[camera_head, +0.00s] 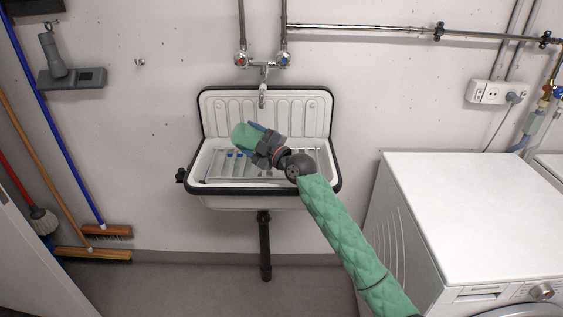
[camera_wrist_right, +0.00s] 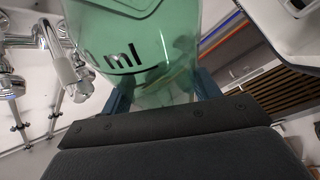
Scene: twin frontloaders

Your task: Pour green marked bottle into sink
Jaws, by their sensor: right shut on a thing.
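My right gripper (camera_head: 262,143) is over the sink (camera_head: 218,165) in the head view, its arm coming in from the lower right. It is shut on a translucent green bottle (camera_head: 243,135), which is tilted over to the left above the basin. In the right wrist view the green bottle (camera_wrist_right: 135,40) fills the top middle between the two blue fingers, with dark "ml" lettering on its side. The bottle's mouth and any liquid flow cannot be made out. My left gripper is in neither view.
A faucet (camera_head: 262,90) hangs from the wall above the sink's back. A white washing machine (camera_head: 470,210) stands to the right. The floor under the sink is clear apart from the drain pipe.

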